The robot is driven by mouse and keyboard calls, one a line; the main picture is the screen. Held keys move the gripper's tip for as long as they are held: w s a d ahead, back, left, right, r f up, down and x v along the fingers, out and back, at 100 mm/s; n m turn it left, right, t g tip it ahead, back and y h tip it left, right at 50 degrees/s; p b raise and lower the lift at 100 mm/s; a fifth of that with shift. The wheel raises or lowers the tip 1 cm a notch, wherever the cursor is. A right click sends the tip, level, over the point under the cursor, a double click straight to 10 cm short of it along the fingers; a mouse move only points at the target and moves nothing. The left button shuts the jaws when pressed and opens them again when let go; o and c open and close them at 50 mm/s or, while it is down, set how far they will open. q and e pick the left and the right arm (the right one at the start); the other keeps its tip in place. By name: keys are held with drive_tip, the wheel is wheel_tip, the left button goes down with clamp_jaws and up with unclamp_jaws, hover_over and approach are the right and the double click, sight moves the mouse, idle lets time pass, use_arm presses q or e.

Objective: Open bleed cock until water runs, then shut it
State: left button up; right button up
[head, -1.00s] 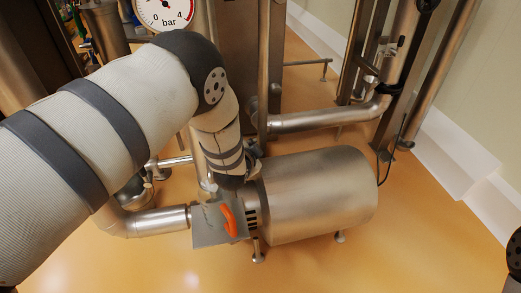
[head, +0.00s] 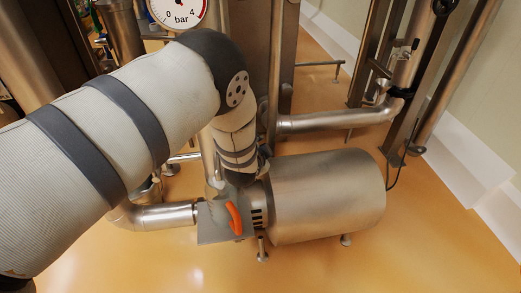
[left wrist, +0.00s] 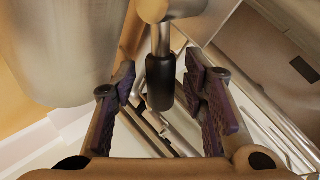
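In the left wrist view a black cylindrical grip (left wrist: 160,82) hangs on a metal stem below a round metal fitting (left wrist: 168,8). It looks like the cock's lever. My left gripper (left wrist: 160,90) is open, with one padded finger on each side of the grip and visible gaps between. In the head view my left arm reaches down in front of the pipework, and its gripper (head: 248,180) is mostly hidden behind the wrist, near the pump. No running water shows. My right gripper is not in view.
A steel pump motor (head: 328,195) stands on the orange floor beside a grey plate with an orange-red handle (head: 235,217). A pressure gauge (head: 178,10) is at the top. Steel pipes (head: 340,120) and posts crowd the back; the front floor (head: 330,275) is clear.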

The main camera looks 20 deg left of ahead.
use_arm(q)
drive_tip(key=v, duration=1.2)
idle(3.6)
